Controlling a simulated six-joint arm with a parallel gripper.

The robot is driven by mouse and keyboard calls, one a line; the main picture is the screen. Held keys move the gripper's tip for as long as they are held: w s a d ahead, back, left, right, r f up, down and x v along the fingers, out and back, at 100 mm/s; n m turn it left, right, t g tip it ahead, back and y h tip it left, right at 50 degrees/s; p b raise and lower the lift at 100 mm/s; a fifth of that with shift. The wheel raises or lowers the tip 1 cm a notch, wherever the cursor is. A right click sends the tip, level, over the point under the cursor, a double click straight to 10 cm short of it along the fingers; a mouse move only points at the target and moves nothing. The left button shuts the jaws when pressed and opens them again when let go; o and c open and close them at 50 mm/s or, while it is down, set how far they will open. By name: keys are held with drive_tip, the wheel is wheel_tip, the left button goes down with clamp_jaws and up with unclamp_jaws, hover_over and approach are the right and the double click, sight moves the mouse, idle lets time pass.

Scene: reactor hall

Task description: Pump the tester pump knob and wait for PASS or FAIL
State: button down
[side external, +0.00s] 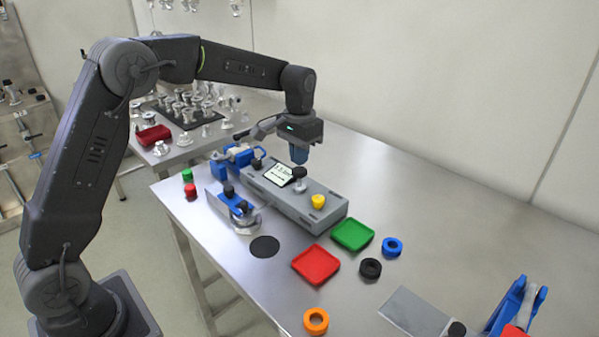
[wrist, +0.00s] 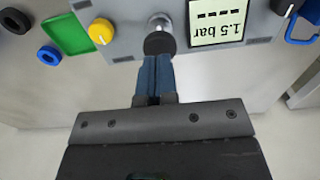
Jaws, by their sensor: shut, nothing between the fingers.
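The grey tester box (side external: 290,205) sits on the steel table. Its tilted display (side external: 279,173) reads "1.5 bar" with dashes above or below; it appears upside down in the wrist view (wrist: 217,24). The dark pump knob (side external: 299,171) stands upright beside the display; it also shows in the wrist view (wrist: 158,44) on a metal stem. My gripper (side external: 300,158) points down over the knob, with blue fingers shut and empty (wrist: 153,62). I cannot tell whether the fingertips touch the knob. A yellow knob (side external: 318,201) is near the box's end. No PASS or FAIL is visible.
A green tray (side external: 352,235) and a red tray (side external: 316,265) lie in front of the box, near blue, black and orange rings. Blue clamps (side external: 235,203) stand at the box's left. The table's right rear is clear.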

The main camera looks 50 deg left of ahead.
sight(299, 170)
drive_tip(key=shift+f, duration=2.4)
drive_tip(key=shift+r, duration=2.7)
drive_tip(key=shift+r, duration=2.5)
